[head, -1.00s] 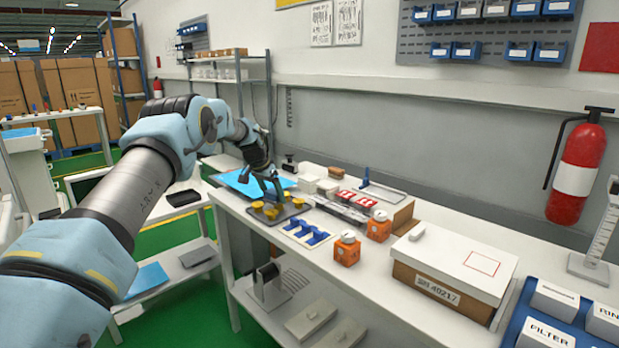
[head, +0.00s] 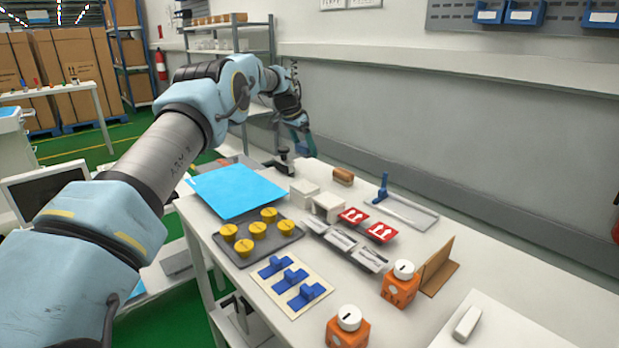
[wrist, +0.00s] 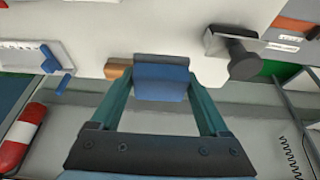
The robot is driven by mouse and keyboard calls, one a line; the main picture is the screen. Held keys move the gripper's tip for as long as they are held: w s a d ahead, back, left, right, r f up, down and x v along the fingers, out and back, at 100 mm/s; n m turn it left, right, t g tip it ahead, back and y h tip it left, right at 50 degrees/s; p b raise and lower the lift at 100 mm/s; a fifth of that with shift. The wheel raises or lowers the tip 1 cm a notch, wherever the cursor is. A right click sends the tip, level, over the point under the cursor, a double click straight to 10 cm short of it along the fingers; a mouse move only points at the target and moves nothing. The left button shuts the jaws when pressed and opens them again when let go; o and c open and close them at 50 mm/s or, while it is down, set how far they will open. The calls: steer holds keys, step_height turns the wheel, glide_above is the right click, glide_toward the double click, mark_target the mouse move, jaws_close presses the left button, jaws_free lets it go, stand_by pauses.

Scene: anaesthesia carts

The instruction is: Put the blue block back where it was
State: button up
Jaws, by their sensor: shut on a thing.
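My gripper (wrist: 160,105) is shut on a blue block (wrist: 162,82) in the wrist view; the block sits between its two teal fingers. In the head view my gripper (head: 303,142) hangs above the far end of the white table, and the block is small and partly hidden there. A cream board (head: 318,273) on the table carries blue pieces (head: 290,279). A grey tray (head: 293,236) with several yellow knobs (head: 257,229) lies behind it. A bright blue mat (head: 237,189) lies farther back.
A dark device (head: 278,165) stands near my gripper, and it also shows in the wrist view (wrist: 236,58). A brown block (head: 343,176), white boxes (head: 304,192), red-labelled packs (head: 353,216) and orange blocks (head: 400,288) crowd the table. A wall (head: 420,130) runs behind.

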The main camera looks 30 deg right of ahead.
steer(key=shift+w+d, duration=0.1)
steer(key=shift+d, duration=0.05)
step_height(320, 180, down, 9)
steer(key=shift+f+p, duration=0.1)
steer(key=shift+p, duration=1.15)
steer(key=shift+f, duration=0.15)
steer(key=shift+f, duration=0.15)
steer(key=shift+f+b, duration=0.35)
steer(key=shift+b, duration=0.2)
steer(key=shift+f, duration=0.1)
